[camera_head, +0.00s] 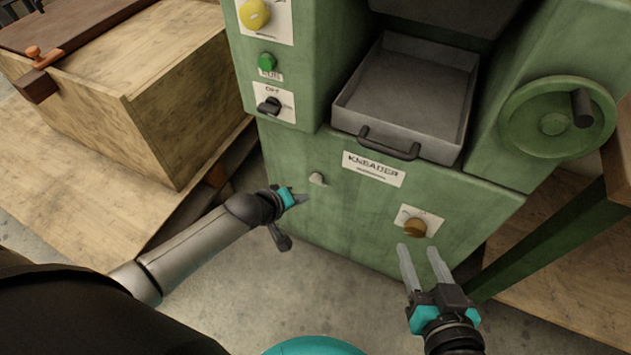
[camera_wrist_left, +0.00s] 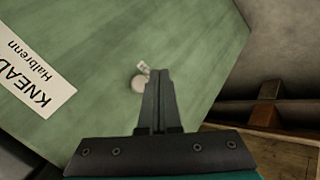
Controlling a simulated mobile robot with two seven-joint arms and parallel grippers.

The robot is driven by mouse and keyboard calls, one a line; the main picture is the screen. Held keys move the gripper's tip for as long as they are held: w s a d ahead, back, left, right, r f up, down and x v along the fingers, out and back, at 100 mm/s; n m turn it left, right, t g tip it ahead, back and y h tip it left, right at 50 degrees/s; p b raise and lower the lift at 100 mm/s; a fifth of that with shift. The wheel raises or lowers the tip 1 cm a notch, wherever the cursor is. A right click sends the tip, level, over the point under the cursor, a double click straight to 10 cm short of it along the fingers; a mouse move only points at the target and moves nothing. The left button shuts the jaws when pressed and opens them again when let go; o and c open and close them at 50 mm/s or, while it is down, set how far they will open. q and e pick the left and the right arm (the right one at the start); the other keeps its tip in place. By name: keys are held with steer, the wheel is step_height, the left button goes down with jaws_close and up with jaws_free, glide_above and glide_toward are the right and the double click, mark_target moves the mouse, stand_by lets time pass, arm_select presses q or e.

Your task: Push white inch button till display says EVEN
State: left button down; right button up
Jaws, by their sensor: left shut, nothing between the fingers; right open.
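The small white button (camera_head: 318,179) is on the lower front of the green machine (camera_head: 290,160), left of the KNEADER label. In the left wrist view the button (camera_wrist_left: 138,83) shows just beyond my fingertips, partly covered by them. A tiny pale tag (camera_wrist_left: 144,67) sits beside it, too small to read. No readable display shows. My left gripper (camera_head: 303,199) is shut and empty, its tips just below the button in the head view; I cannot tell whether they touch it. My right gripper (camera_head: 419,250) is open and empty, below a brown knob (camera_head: 414,228).
The machine also bears a yellow knob (camera_head: 254,14), a green button (camera_head: 267,62), a black switch (camera_head: 270,105), a grey tray (camera_head: 400,85) with a handle, and a green handwheel (camera_head: 553,122). A wooden chest (camera_head: 170,95) stands at left, a green post (camera_head: 540,245) at right.

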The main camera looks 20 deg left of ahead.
mark_target(317, 178)
arm_select(q)
steer(key=shift+w+d+b, duration=0.15)
steer(key=shift+w+b, duration=0.3)
steer(key=shift+w, duration=1.15)
arm_select(e)
steer(key=shift+s+a+r+t+y, duration=0.15)
steer(key=shift+a+r+t+y, duration=0.4)
steer(key=shift+a+t, duration=0.3)
steer(key=shift+d, duration=0.1)
arm_select(q)
steer(key=shift+w, duration=0.1)
arm_select(e)
steer(key=shift+r, duration=0.1)
arm_select(q)
steer(key=shift+w, duration=0.3)
steer(key=shift+w, duration=0.55)
stand_by(0.4)
steer(key=shift+s, duration=0.1)
steer(key=shift+s+p, duration=0.85)
steer(key=shift+p, duration=0.05)
arm_select(e)
steer(key=shift+r, duration=0.8)
